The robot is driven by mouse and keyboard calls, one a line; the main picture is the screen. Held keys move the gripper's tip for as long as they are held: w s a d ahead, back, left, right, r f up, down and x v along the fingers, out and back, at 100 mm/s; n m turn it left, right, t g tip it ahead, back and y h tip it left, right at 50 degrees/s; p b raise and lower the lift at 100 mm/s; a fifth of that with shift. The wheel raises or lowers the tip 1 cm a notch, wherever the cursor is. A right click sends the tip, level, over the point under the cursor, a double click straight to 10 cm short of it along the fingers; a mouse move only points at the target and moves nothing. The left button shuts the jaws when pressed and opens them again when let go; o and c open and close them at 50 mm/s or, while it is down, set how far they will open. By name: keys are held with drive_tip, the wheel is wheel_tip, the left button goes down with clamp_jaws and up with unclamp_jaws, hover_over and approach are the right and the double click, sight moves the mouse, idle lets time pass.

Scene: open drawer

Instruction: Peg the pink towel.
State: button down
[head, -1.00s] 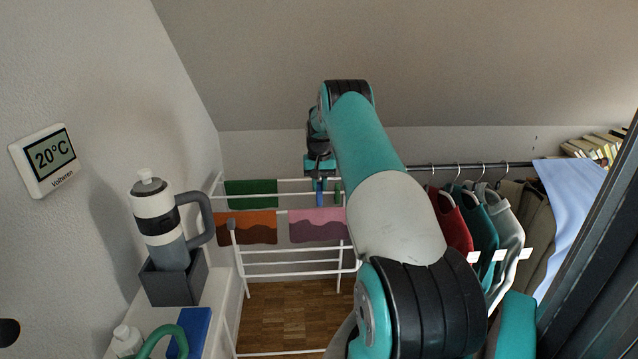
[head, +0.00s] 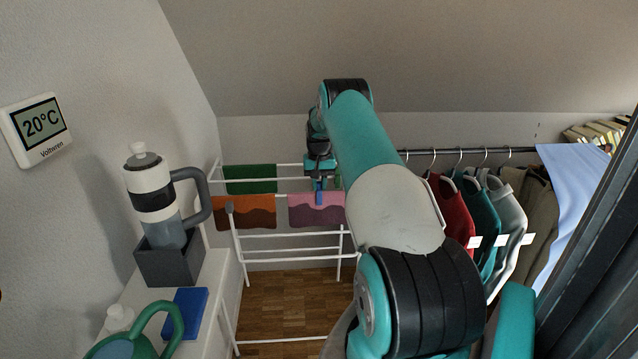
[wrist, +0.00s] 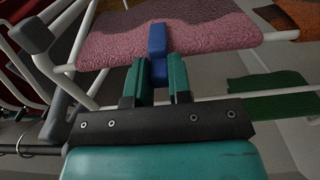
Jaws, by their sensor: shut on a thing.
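The pink towel (head: 303,209), with a darker wavy lower part, hangs over the near rail of the white drying rack. It also shows in the wrist view (wrist: 112,48). My gripper (wrist: 161,78) is shut on a blue peg (wrist: 158,45), held between its two teal fingers. The peg's tip overlaps the towel's edge at the rail in the wrist view; I cannot tell whether it grips the cloth. In the head view the peg (head: 319,192) is at the towel's top edge, with my gripper (head: 319,181) just above it.
An orange-brown towel (head: 245,211) hangs left of the pink one, and a green towel (head: 250,179) hangs on the far rail. Clothes on hangers (head: 483,220) are at the right. A white shelf at the left holds a flask (head: 155,205), a blue box (head: 188,312) and a watering can (head: 165,335).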

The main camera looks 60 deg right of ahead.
drive_tip(key=c, duration=1)
unclamp_jaws()
drive_tip(key=shift+o, duration=0.2)
drive_tip(key=shift+r, duration=0.1)
wheel_tip(320, 180, up, 17)
drive_tip(key=b, duration=0.2)
drive_tip(key=shift+r, duration=0.15)
